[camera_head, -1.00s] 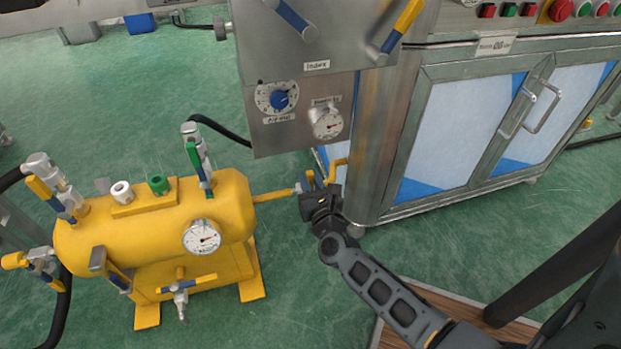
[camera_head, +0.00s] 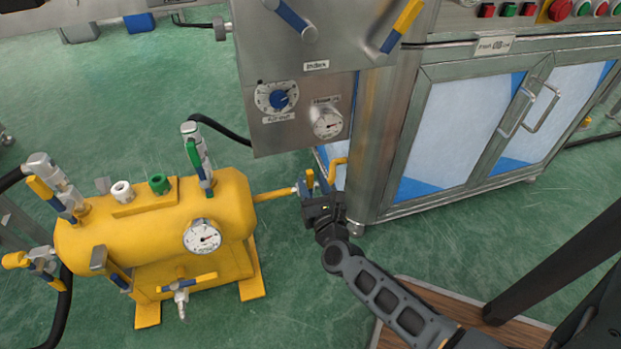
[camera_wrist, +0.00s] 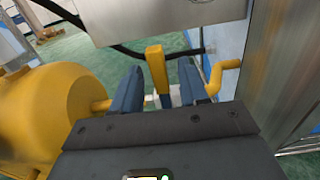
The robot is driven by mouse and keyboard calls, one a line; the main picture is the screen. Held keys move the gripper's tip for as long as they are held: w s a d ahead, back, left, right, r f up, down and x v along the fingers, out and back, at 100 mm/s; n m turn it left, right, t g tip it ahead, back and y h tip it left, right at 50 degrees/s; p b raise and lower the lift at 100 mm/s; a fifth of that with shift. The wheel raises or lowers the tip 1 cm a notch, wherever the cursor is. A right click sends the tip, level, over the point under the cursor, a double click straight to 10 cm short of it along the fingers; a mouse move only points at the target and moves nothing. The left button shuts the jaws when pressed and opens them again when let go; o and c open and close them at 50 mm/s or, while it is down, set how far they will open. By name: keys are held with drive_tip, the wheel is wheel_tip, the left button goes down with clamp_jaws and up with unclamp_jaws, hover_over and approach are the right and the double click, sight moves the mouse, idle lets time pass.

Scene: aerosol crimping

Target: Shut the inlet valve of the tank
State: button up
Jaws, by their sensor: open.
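The yellow tank (camera_head: 150,240) lies on its stand at the left of the head view. A yellow pipe (camera_head: 273,195) runs from its right end to a valve beside the steel machine. In the wrist view this valve's yellow lever (camera_wrist: 156,68) stands up between my two blue fingers, with a gap on each side. My gripper (camera_wrist: 158,88) is open around the lever, not clamped on it. In the head view my gripper (camera_head: 317,186) is at the end of the pipe and hides most of the valve. The valve body is mostly hidden in the wrist view too.
The steel machine (camera_head: 375,150) stands close to the right of my gripper, with a gauge panel (camera_head: 300,118) above it. A yellow bent pipe (camera_wrist: 222,74) is just right of my right finger. A black hose (camera_wrist: 110,45) passes behind. Green floor is free in front.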

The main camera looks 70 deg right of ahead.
drive_tip(key=shift+p+v, duration=0.3)
drive_tip(key=shift+v, duration=2.5)
drive_tip(key=shift+s, duration=0.1)
drive_tip(key=s+a+r+m+t+y, duration=0.2)
drive_tip(key=s+a+r+m+y, duration=0.5)
drive_tip(key=s+a+r+m, duration=0.4)
drive_tip(key=s+a+r+m+t+y, duration=0.1)
drive_tip(key=s+a+r+m+y, duration=0.7)
drive_tip(key=a+m, duration=0.6)
wheel_tip(320, 180, up, 30)
drive_tip(key=w+m+h+p, duration=0.1)
drive_tip(key=w+p, duration=0.1)
drive_tip(key=p, duration=2.7)
drive_tip(key=shift+d+f, duration=0.25)
drive_tip(key=shift+d, duration=0.25)
drive_tip(key=shift+d, duration=0.1)
